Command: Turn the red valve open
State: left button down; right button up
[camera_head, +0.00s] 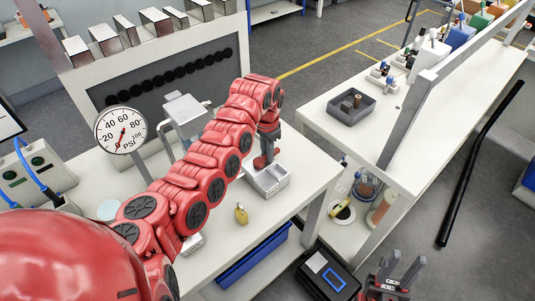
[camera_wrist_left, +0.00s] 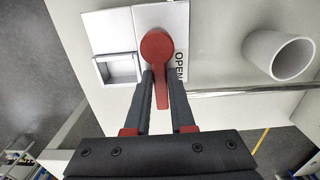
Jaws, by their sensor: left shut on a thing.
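The red valve (camera_wrist_left: 158,47) has a round hub and a lever that runs down between the fingers in the left wrist view. It is mounted on a grey plate marked OPEN (camera_wrist_left: 180,66). My left gripper (camera_wrist_left: 161,85) is shut on the lever, with one dark finger on each side of it. In the head view my left gripper (camera_head: 264,161) points down at the table's right end, and the valve is hard to tell from the red wrist there. My right gripper (camera_head: 401,274) is open and empty low at the right, away from the tables.
A pressure gauge (camera_head: 121,130) stands at the left, and a small yellow padlock (camera_head: 241,214) sits on the white table. A second bench (camera_head: 378,165) with a grey bin (camera_head: 351,107) is at the right.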

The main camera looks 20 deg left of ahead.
pick_arm(q)
jog(key=shift+w+r, duration=0.1)
jog(key=c, duration=0.8)
grip_release()
jog(key=shift+o, duration=0.2)
notch_tip(320, 180, up, 5)
jog(key=shift+a+f+b, duration=0.1)
jog(key=shift+f+b, duration=0.05)
jog(key=shift+b, duration=0.75)
notch_tip(320, 180, up, 13)
jog(key=b, duration=0.1)
jog(key=shift+f, duration=0.2)
